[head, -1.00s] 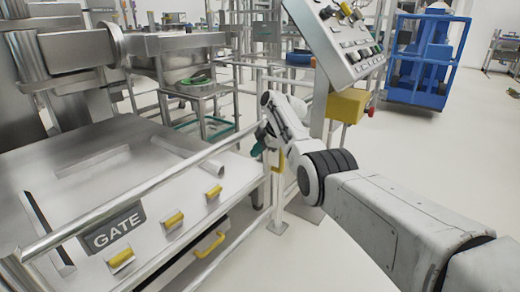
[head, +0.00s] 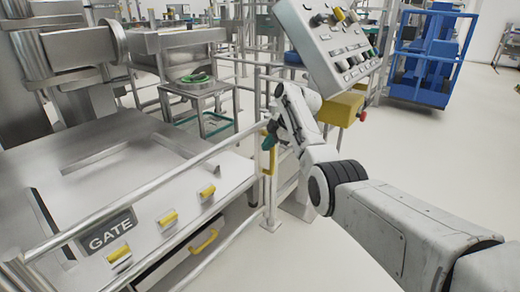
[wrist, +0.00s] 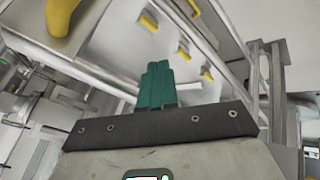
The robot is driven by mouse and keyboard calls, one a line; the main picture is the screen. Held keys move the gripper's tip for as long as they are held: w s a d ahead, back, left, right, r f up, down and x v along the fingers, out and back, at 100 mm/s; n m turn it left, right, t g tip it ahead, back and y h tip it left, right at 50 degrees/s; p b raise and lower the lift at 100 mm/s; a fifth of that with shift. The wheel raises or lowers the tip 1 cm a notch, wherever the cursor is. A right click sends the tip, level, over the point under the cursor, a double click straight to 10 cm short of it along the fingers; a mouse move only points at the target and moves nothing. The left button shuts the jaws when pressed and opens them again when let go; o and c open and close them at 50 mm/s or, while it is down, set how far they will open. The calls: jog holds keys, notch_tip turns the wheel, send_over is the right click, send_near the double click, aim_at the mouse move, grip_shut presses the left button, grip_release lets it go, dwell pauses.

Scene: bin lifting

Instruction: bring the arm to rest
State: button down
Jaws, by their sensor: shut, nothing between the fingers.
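My gripper (head: 268,142) is at the middle of the head view, beside the yellow handle (head: 270,155) on the rail post. Its green fingers point down and to the left. In the wrist view the green fingertips (wrist: 157,75) are together with nothing between them. A yellow shape, seemingly that handle (wrist: 62,15), shows large at the top left of the wrist view, apart from the fingers. My white arm reaches in from the lower right, bent at its dark ringed joint.
A control panel (head: 335,45) stands above my gripper. A blue bin frame (head: 430,60) is at the back right. Right floor is clear.

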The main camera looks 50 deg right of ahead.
jog(key=shift+d+v, duration=0.2)
jog(key=shift+v, duration=0.8)
jog(key=shift+w, duration=0.1)
jog(key=s+a+f+m+g, duration=0.1)
jog(key=s+a+f+m, duration=0.15)
jog(key=a+f, duration=0.7)
jog(key=s+a+f+m+g, duration=0.1)
jog(key=s+a+f+m, duration=0.15)
jog(key=a+f, duration=0.7)
jog(key=s+a+f+m+g, duration=0.15)
jog(key=s+a+f, duration=0.25)
jog(key=s+a, duration=0.45)
jog(key=s+a+f+m+g, duration=0.1)
jog(key=s+a+f+m, duration=0.15)
jog(key=s+a, duration=0.6)
jog(key=s+a+r+m+g+h, duration=0.1)
jog(key=s+a+r+m+h, duration=0.15)
jog(key=s, duration=1.35)
notch_tip(320, 180, up, 27)
jog(key=p, duration=2.7)
jog(key=shift+f, duration=0.2)
jog(key=shift+y, duration=0.25)
